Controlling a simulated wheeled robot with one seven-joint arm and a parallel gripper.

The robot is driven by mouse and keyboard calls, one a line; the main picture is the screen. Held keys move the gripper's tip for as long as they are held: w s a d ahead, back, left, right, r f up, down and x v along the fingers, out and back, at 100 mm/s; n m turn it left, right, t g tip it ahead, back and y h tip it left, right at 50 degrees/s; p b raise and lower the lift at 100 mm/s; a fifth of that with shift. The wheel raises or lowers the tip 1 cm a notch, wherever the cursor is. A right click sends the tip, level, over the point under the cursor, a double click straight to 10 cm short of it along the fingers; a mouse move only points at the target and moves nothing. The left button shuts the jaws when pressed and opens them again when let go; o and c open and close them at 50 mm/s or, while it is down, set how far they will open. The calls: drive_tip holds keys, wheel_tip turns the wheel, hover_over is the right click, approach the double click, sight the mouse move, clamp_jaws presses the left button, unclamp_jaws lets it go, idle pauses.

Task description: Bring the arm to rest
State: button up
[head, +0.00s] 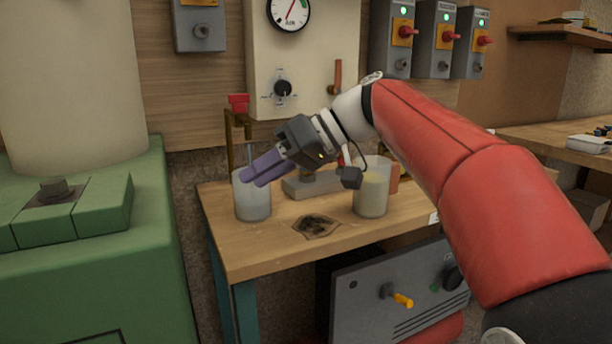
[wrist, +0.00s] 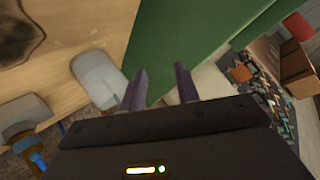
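My arm, red with a white and dark wrist, reaches in from the right in the head view. It is held over a wooden workbench (head: 255,262). My gripper (head: 256,175) has purple fingers that point down and left, overlapping the top of a translucent jar (head: 253,205) in the picture. In the wrist view, the two fingers of my gripper (wrist: 161,70) are apart with nothing between them. Whether the fingers touch anything is not clear from the head view.
A second jar (head: 371,192) with pale contents stands on the bench under my wrist. A dark burnt-looking patch (head: 316,226) marks the bench top. A green machine (head: 95,270) stands at left. A panel with a gauge (head: 289,12) and several switch boxes (head: 436,40) are on the wall.

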drive_tip(key=s+d+f+m+t+h, duration=0.2)
drive_tip(key=s+d+f+m+h, duration=0.3)
drive_tip(key=s+d+f, duration=0.4)
drive_tip(key=s+d+f+m+t+h, duration=0.3)
drive_tip(key=s+d+f+m+h, duration=0.3)
drive_tip(key=f, duration=1.1)
drive_tip(key=s+d, duration=0.4)
drive_tip(key=d, duration=0.2)
drive_tip(key=shift+s+d+t+h, duration=0.15)
drive_tip(key=shift+d+t+h, duration=0.15)
drive_tip(key=shift+d, duration=0.1)
